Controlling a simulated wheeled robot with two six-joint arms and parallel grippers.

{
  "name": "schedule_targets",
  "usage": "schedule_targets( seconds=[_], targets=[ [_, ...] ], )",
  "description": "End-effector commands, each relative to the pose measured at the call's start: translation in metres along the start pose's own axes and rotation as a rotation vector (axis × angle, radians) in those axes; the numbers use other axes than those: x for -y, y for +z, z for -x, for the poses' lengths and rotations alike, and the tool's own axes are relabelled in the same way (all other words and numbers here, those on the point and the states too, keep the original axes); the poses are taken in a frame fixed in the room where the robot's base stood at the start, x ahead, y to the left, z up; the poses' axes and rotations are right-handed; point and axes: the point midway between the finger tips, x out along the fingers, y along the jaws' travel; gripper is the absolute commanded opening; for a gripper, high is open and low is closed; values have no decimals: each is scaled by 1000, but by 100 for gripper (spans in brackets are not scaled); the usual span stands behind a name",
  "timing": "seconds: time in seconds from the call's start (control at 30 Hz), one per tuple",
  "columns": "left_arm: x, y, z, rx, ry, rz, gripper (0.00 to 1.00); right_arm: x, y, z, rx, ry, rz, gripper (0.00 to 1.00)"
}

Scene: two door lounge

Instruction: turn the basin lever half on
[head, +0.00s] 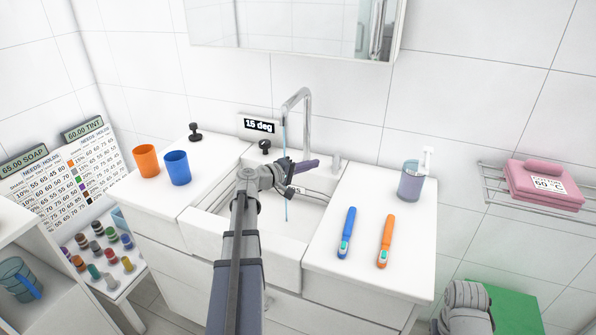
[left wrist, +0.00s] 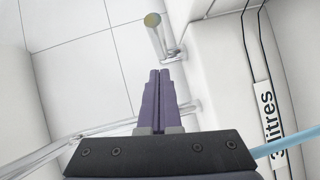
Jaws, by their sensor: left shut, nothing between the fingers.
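The white basin (head: 262,258) sits in the counter with a chrome spout (head: 307,120) behind it. A thin blue stream of water (head: 285,140) falls from the spout. A short chrome post, apparently the lever (head: 336,164), stands right of the spout. In the left wrist view, a chrome cylinder (left wrist: 161,40) with a yellowish end, likely this lever, lies just past the fingertips, seemingly apart from them. My left gripper (head: 316,163) is over the basin, its purple fingers shut and empty, pointing right. They also show in the left wrist view (left wrist: 159,72). My right gripper is out of view.
A display (head: 258,125) reading "15 deg" is behind the basin. Orange (head: 145,161) and blue (head: 177,168) cups stand left. A tumbler (head: 411,183) and blue (head: 347,232) and orange (head: 385,240) toothbrush-like items are right. The mirror cabinet (head: 295,28) hangs above.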

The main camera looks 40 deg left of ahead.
Motion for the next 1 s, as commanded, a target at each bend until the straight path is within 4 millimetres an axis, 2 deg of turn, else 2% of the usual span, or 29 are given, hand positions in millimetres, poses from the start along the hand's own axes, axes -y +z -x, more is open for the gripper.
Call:
schedule_targets(
  seconds=[0.1, 0.3, 0.77, 1.0],
  targets=[
    [1, 15, -13, 2, 0, 0, 0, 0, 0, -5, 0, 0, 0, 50],
    [0, 26, -25, 1, 0, 0, 0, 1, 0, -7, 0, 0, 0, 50],
    [0, 29, -28, -3, -1, 0, 0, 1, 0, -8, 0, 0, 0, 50],
    [-3, 46, -33, -117, -18, 16, 0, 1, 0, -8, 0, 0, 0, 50]
  ],
)
